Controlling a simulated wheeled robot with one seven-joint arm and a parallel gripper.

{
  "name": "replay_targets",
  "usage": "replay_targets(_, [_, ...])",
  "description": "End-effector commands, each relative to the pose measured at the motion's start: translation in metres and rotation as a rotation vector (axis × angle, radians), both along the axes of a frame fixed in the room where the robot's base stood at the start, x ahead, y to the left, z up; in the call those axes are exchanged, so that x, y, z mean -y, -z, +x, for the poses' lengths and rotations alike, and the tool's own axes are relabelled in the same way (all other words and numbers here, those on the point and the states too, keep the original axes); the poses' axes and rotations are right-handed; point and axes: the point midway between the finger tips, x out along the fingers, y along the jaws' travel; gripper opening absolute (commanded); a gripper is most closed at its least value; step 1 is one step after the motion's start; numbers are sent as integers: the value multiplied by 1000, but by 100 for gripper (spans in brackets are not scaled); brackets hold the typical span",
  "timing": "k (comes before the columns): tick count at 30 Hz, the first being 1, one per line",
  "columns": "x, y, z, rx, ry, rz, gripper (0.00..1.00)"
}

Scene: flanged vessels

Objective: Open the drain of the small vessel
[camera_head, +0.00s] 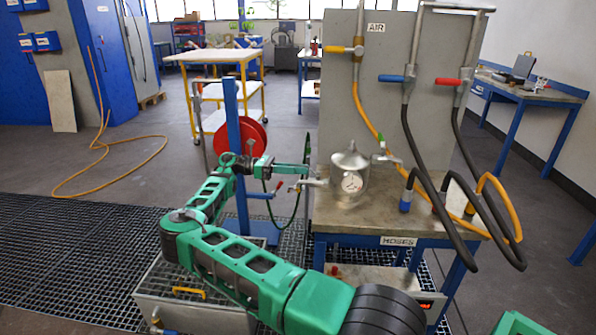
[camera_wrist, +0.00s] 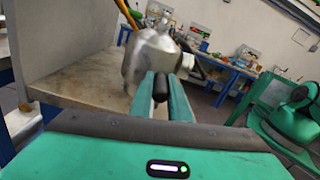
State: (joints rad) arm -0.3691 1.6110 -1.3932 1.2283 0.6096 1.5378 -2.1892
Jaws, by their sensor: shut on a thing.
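The small vessel (camera_head: 349,178) is a shiny metal pot with a domed lid and a round gauge on its front. It stands on the left part of the workbench top. A short metal drain fitting (camera_head: 316,182) sticks out of its left side. In the wrist view the vessel (camera_wrist: 145,60) is just beyond my fingertips. My gripper (camera_wrist: 161,98) is shut on a dark drain handle (camera_wrist: 161,84) between its green fingers. In the head view my green hand is left of the vessel, beside the fitting. The fingertips and the handle's exact angle are hard to make out there.
The workbench (camera_head: 420,226) carries an upright grey panel (camera_head: 385,75) with hoses. Dark hoses (camera_head: 440,200) and an orange hose loop at its right. A blue post with a red reel (camera_head: 254,135) stands behind my arm. Floor grating (camera_head: 70,250) lies at left.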

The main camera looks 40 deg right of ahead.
Motion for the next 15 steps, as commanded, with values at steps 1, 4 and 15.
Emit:
replay_targets(1, [-2,-2,6,2,-18,-2,0])
replay_targets(4, [-2,-2,6,2,-17,-3,26])
replay_targets(15, [-1,-1,3,1,-8,0,35])
